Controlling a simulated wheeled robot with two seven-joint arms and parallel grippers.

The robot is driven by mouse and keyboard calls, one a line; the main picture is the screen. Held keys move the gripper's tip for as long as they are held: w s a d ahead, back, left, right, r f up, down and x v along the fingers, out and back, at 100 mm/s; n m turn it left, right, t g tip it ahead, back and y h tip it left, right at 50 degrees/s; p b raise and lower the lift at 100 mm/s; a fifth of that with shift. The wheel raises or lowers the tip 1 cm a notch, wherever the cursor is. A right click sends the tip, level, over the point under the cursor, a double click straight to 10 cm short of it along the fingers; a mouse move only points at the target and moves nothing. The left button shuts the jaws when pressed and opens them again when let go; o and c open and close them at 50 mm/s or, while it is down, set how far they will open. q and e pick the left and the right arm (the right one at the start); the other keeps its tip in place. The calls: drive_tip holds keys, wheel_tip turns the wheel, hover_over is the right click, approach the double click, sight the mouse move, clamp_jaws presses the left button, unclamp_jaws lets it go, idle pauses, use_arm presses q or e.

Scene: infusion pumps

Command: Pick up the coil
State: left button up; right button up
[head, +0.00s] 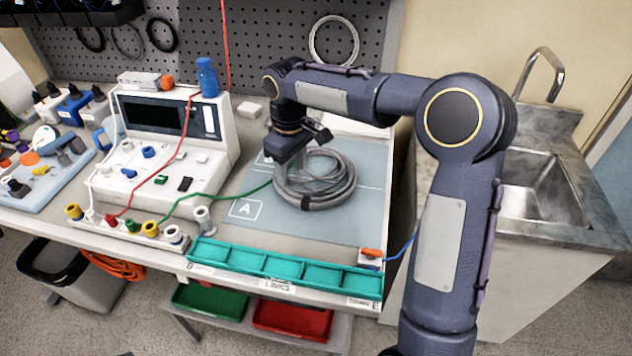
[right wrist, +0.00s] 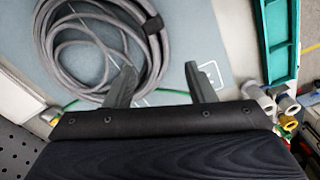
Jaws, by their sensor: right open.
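The coil is a grey hose (head: 343,188) wound in several loops with a dark strap, lying on the blue-grey mat (head: 345,222). In the right wrist view the coil (right wrist: 157,50) fills the upper left. My right gripper (head: 291,165) points down at the coil's far left side, and its fingers are partly hidden in the head view. In the right wrist view the gripper (right wrist: 160,86) is open. One finger overlaps the coil's inside and the other is over bare mat, with the coil's edge between them in the picture. Contact cannot be told. My left gripper is not in view.
A white device (head: 150,170) with a blue bottle (head: 207,76) and coloured cables stands left of the mat. A teal divided tray (head: 285,268) lines the front edge. A sink (head: 540,185) is at the right. A green cable runs to the coil area.

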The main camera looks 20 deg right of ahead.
sight(292, 193)
drive_tip(key=shift+w+a+f, duration=0.15)
drive_tip(key=shift+w+f, duration=0.15)
drive_tip(key=shift+f, duration=0.2)
drive_tip(key=shift+w+a+f, duration=0.15)
drive_tip(key=shift+w+f, duration=0.1)
drive_tip(key=shift+f, duration=0.2)
drive_tip(key=f, duration=0.7)
drive_tip(key=shift+s+d+f, duration=0.1)
drive_tip(key=shift+d, duration=0.15)
clamp_jaws()
